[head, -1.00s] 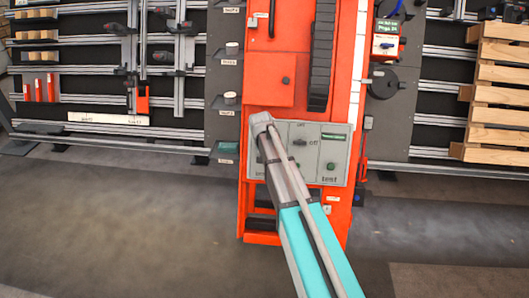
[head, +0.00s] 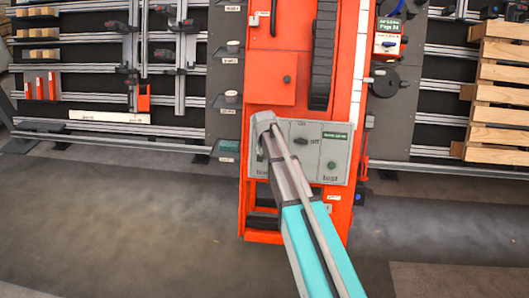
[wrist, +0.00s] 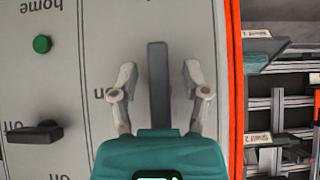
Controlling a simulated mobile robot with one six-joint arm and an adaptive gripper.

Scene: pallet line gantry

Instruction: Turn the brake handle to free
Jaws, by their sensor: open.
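A dark grey lever handle (wrist: 158,85) stands upright in the wrist view against the grey control panel (wrist: 105,30); I take it for the brake handle. My gripper (wrist: 158,70) is open, with one pale finger on each side of the handle. Gaps show between the fingers and the handle, so it is not gripped. In the head view my arm covers much of the left part of the panel (head: 310,130), and the handle cannot be made out clearly there.
A dark switch (wrist: 35,133) and a green button (wrist: 42,44) are on the same panel. The panel sits low on an orange column (head: 270,75). Racks flank it, with a wooden pallet (head: 500,90) at right. The grey floor (head: 120,220) at left is open.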

